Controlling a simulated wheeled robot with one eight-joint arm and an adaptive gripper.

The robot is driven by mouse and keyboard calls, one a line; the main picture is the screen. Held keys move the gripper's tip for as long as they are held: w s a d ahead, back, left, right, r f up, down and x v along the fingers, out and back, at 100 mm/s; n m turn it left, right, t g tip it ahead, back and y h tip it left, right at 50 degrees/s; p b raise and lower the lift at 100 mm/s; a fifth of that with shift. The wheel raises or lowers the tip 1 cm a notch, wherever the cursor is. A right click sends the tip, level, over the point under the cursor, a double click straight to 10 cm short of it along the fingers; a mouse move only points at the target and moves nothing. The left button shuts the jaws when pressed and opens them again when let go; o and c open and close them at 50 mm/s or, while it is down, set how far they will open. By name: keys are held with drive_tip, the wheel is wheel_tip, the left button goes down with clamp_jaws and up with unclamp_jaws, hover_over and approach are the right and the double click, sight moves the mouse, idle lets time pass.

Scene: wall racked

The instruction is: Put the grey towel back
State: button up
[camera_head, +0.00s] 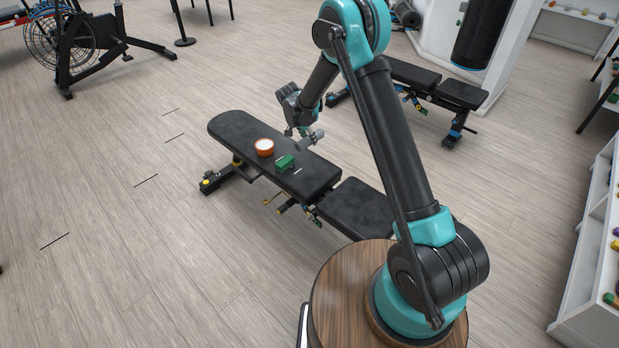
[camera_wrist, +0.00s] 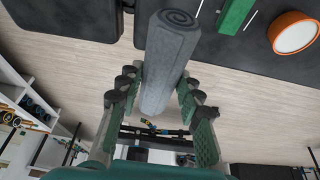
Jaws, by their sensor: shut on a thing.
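The grey towel (camera_wrist: 168,62) is rolled up, with its spiral end at the top of the wrist view. My gripper (camera_wrist: 158,88) is shut on it, with fingers on both sides of the roll. In the head view my gripper (camera_head: 296,131) is over the far side of a black padded bench, and the towel (camera_head: 310,141) shows as a small grey roll at the fingers. The towel looks held just above or beside the bench; I cannot tell whether it touches the pad.
On the bench (camera_head: 235,127) are an orange round container with a white top (camera_head: 264,147) and a green block (camera_head: 285,162). A white shelf (camera_head: 590,255) with small coloured items stands at the right. Another bench (camera_head: 410,74) is behind. The floor at left is open.

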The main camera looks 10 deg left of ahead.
wheel_tip(320, 180, down, 20)
drive_tip(key=shift+r, duration=0.15)
idle(0.5)
drive_tip(key=shift+f, duration=0.25)
drive_tip(key=o, duration=1.1)
drive_tip(key=v, duration=1.7)
drive_tip(key=shift+w+a+r, duration=0.2)
drive_tip(key=shift+a+r, duration=0.05)
drive_tip(key=shift+r, duration=0.1)
